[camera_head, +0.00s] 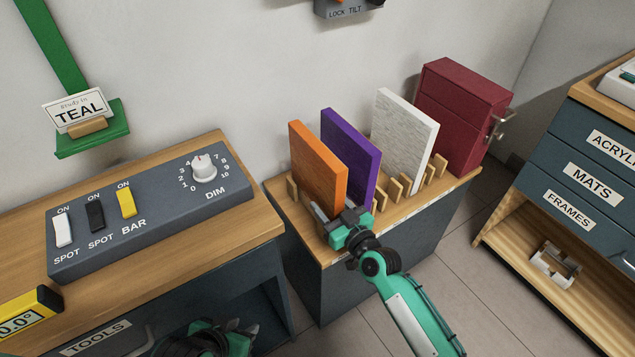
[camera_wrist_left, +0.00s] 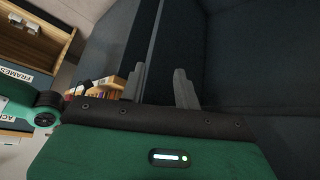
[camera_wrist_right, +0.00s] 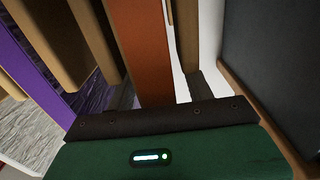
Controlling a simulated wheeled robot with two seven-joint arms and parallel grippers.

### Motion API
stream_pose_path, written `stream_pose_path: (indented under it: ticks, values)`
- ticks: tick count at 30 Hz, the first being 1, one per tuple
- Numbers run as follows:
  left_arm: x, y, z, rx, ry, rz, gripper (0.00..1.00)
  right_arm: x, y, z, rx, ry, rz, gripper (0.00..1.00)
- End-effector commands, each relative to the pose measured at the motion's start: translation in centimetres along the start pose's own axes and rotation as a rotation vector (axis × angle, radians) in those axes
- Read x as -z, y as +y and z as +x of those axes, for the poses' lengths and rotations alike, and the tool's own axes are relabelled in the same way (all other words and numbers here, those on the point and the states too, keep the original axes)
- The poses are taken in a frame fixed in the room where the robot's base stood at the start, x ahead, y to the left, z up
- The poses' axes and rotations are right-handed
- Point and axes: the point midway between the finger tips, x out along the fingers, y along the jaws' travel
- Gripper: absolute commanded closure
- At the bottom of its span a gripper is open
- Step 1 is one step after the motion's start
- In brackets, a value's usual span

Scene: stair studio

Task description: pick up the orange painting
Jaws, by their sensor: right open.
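The orange painting (camera_head: 318,170) is a flat upright panel in the wooden rack at the left end of the cabinet top. My right gripper (camera_head: 334,216) is at its near lower edge. In the right wrist view, the orange painting (camera_wrist_right: 142,45) stands between the two open fingers of the right gripper (camera_wrist_right: 158,92); I cannot tell whether either finger touches it. My left gripper (camera_wrist_left: 160,88) is open and empty in the left wrist view, low beside dark cabinet panels. Its fingers are hidden in the head view.
A purple painting (camera_head: 352,157), a white painting (camera_head: 404,137) and a dark red box (camera_head: 462,112) stand to the right on the same cabinet. Wooden pegs (camera_head: 393,190) rise between the slots. A grey switch panel (camera_head: 150,215) lies on the left bench.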

Motion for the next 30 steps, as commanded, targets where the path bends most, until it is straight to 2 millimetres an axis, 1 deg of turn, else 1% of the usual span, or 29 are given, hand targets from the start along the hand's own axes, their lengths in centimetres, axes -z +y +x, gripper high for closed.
stream_pose_path:
  ticks: [2, 8, 11, 12, 16, 17, 30]
  values:
    - [0.04, 0.06, 0.07, -0.002, 0.005, 0.0, 0.68, -0.04, 0.0, 0.38, 0.0, -0.001, 0.001, 0.47]
    - [0.07, 0.07, 0.05, -0.002, 0.006, 0.0, 0.68, -0.03, 0.0, 0.39, 0.0, -0.001, 0.0, 0.47]
    - [0.07, 0.07, 0.05, -0.002, 0.006, 0.0, 0.68, -0.03, 0.01, 0.37, 0.0, -0.001, 0.0, 0.65]
    - [0.07, 0.07, 0.05, -0.002, 0.006, 0.0, 0.68, -0.03, 0.0, 0.37, 0.0, -0.001, 0.0, 0.73]
    - [0.08, 0.06, 0.04, -0.002, 0.006, 0.0, 0.68, -0.03, 0.01, 0.36, 0.0, -0.001, 0.0, 0.98]
    - [0.08, 0.07, 0.04, -0.002, 0.006, 0.0, 0.68, -0.03, 0.0, 0.36, 0.0, -0.001, 0.0, 1.0]
    - [-0.1, -0.24, -0.22, 0.006, -0.019, -0.002, 0.68, 0.4, 0.08, 0.42, 0.0, 0.0, -0.001, 1.0]
